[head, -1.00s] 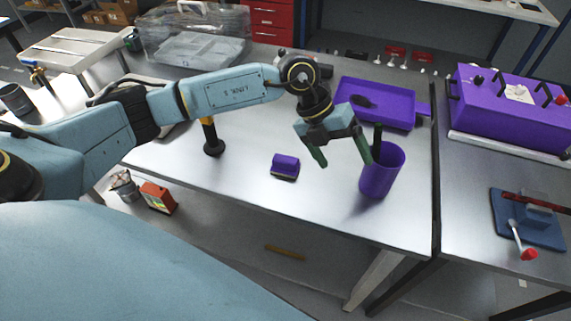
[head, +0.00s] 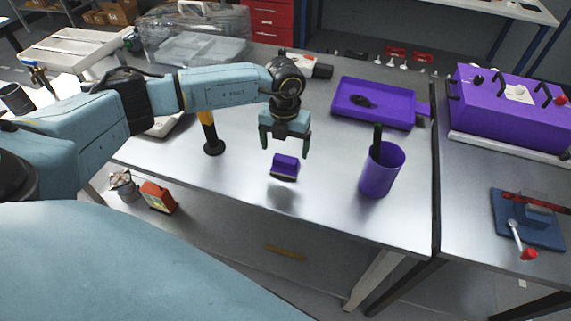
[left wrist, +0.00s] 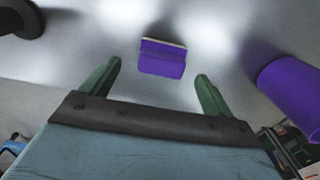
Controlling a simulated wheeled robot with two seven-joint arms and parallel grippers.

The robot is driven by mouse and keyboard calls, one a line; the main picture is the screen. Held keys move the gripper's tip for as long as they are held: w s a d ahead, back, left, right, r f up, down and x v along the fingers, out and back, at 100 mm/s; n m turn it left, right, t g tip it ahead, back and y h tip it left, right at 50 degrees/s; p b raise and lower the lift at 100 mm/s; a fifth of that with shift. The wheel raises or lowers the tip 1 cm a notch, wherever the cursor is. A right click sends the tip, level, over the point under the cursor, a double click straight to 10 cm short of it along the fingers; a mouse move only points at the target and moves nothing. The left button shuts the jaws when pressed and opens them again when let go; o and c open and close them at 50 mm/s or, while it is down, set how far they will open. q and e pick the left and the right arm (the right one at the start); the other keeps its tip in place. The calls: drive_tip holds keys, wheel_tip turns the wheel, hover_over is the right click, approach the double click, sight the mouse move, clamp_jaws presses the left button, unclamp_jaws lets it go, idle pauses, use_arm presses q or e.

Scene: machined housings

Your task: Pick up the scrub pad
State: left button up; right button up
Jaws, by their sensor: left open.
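The scrub pad (head: 285,166) is a small purple block with a dark and pale underside, near the front middle of the steel table. My left gripper (head: 286,147) is open and empty. In the head view its fingertips show just behind and above the pad. In the left wrist view the pad (left wrist: 162,58) appears beyond the fingertips and between their lines, with the open gripper (left wrist: 158,80) apart from it. My right gripper is not in view.
A purple cup (head: 381,170) holding a dark-handled tool stands to the right. A purple tray (head: 398,119) lies behind it. A black and yellow upright tool (head: 211,135) stands to the left. The table (head: 240,180) around the pad is clear.

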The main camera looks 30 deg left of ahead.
sight(285, 158)
use_arm(q)
drive_tip(key=f, duration=0.5)
drive_tip(key=shift+s+d, duration=0.2)
drive_tip(key=shift+d, duration=0.05)
drive_tip(key=shift+r, duration=0.1)
drive_tip(key=c, duration=0.9)
